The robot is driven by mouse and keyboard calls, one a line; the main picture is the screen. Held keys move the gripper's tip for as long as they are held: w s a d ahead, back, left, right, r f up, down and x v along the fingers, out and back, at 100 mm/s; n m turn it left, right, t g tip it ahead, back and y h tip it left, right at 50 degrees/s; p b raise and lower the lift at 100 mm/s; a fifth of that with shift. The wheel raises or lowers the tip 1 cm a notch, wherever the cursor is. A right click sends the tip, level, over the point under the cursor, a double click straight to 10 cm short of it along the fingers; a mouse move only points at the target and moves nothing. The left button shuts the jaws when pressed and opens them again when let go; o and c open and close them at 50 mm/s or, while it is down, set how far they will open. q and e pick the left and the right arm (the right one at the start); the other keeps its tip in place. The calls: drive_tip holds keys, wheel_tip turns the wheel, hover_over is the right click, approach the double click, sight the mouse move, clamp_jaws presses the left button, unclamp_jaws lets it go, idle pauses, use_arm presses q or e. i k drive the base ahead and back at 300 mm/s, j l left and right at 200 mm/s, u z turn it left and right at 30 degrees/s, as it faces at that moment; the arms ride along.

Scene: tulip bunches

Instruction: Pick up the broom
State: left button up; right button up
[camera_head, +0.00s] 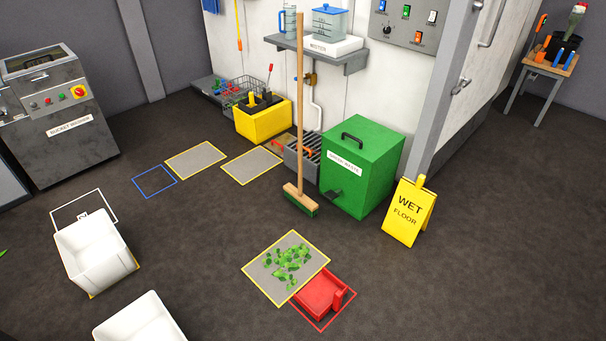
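The broom (300,120) stands upright with its wooden handle vertical. Its wooden head with green bristles (301,200) rests on the dark floor, just left of and in front of the green waste bin (362,175). The top of the handle reaches up past the wall shelf. Neither of my grippers shows in the head view, and nothing is seen touching the broom.
A yellow wet floor sign (409,212) stands right of the bin. A red dustpan (320,293) lies by a grey mat (258,272) with green leaves (288,258). White tubs (95,250) stand at the left.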

sight(297, 195)
drive_tip(key=i+l, duration=0.2)
drive_tip(key=l, duration=0.2)
drive_tip(key=i+l, duration=0.2)
drive_tip(key=l, duration=0.2)
drive_tip(key=i+l, duration=0.25)
drive_tip(key=l, duration=0.15)
drive_tip(key=i+l, duration=0.2)
drive_tip(key=l, duration=0.2)
drive_tip(key=i+l+z, duration=0.1)
drive_tip(key=l, duration=0.25)
drive_tip(key=i, duration=0.1)
